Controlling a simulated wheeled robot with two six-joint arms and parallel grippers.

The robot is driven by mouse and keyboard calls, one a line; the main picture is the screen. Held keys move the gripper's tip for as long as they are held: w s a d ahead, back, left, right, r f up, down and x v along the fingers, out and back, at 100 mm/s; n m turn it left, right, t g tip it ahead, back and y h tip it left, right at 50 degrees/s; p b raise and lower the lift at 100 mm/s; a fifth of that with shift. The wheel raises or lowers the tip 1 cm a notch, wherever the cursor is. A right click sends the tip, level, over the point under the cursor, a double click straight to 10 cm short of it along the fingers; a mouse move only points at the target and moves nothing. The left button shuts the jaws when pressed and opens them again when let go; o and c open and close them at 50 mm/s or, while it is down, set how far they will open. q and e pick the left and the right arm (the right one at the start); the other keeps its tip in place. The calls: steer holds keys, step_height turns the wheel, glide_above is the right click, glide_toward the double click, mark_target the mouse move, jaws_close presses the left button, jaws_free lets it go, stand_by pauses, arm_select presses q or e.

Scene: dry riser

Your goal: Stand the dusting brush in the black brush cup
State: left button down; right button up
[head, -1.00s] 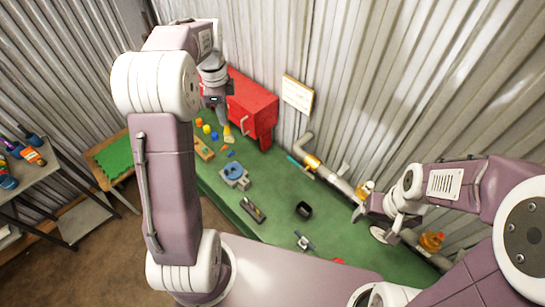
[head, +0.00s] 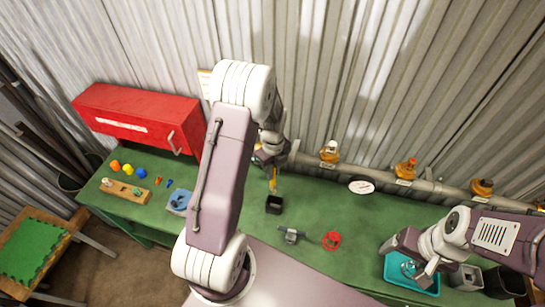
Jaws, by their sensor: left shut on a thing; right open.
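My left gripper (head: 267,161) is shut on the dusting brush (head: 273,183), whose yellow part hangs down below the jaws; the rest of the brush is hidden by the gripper. The small square black brush cup (head: 274,204) stands on the green bench top, just below the brush in the head view. The brush appears above or behind the cup; I cannot tell the exact gap. My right gripper (head: 424,276) is open, over the teal tray (head: 399,284) at the right.
A red cabinet (head: 137,117) stands at the back left. A grey tool (head: 291,235) and a red ring-shaped item (head: 332,240) lie right of the cup. Orange-based valves (head: 330,151) line the pipe behind. Green bench (head: 370,215) is clear between.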

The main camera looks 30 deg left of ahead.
mark_target(274, 180)
arm_select(q)
steer(key=shift+d+f, duration=0.35)
steer(key=shift+w+f+b, duration=0.2)
steer(key=shift+f+b, duration=0.1)
steer(key=shift+f, duration=0.1)
step_height(274, 180, down, 2)
steer(key=shift+s+f+b, duration=0.1)
steer(key=shift+b, duration=0.9)
step_height(274, 180, down, 3)
steer(key=b, duration=0.3)
steer(key=shift+f, duration=0.15)
steer(key=shift+f+b, duration=1.95)
steer(key=shift+f, duration=0.85)
